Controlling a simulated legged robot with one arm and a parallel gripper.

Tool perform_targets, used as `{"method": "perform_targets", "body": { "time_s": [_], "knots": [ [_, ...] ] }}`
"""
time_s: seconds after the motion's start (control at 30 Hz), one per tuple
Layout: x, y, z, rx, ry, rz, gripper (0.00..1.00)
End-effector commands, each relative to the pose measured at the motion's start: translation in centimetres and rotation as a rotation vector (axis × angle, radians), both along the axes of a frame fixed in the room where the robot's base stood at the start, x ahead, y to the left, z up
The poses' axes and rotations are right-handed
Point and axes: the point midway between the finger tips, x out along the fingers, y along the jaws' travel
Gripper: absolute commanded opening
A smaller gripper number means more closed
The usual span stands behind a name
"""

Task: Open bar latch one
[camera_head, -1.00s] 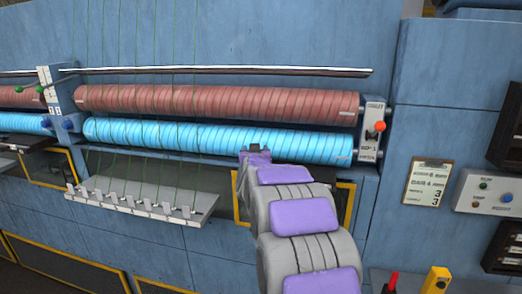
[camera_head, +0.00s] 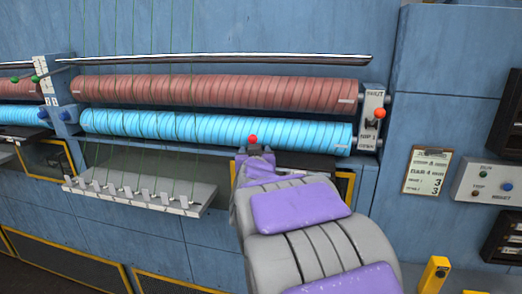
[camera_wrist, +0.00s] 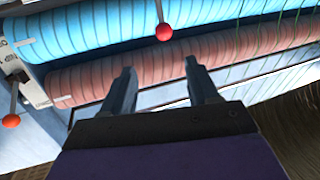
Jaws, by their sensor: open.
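A red ball knob (camera_head: 253,139) shows just above my gripper's tip, in front of the light-blue roller's lower edge. In the wrist view the red knob (camera_wrist: 164,33) sits on a thin rod, beyond the gap between my fingers. My gripper (camera_wrist: 159,67) is open, with nothing between its fingers. In the head view my gripper (camera_head: 256,152) is below the knob, partly hidden by my arm. An orange-red ball lever (camera_head: 379,113) is on the labelled white end bracket (camera_head: 372,130); it also shows in the wrist view (camera_wrist: 11,121). No readable marking identifies bar latch one.
A red-brown roller (camera_head: 220,92) lies above the light-blue roller (camera_head: 190,130), under a metal bar (camera_head: 220,58). A tray with white clips (camera_head: 150,200) is at left. A clipboard (camera_head: 427,171) and button box (camera_head: 489,182) are at right.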

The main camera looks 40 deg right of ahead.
Motion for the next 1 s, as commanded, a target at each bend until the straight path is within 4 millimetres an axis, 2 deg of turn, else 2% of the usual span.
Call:
{"method": "perform_targets", "body": {
  "time_s": [0.23, 0.87, 0.93, 1.0],
  "knots": [
    [-1.5, 1.0, 0.1, 0.001, 0.000, 0.000, 0.60],
    [-1.7, 1.1, 0.2, 0.001, 0.000, 0.000, 0.60],
    [-1.7, 1.4, -0.2, 0.007, 0.006, 0.007, 0.60],
    [-1.6, 2.4, -1.4, 0.025, 0.030, 0.030, 0.60]
  ]
}}
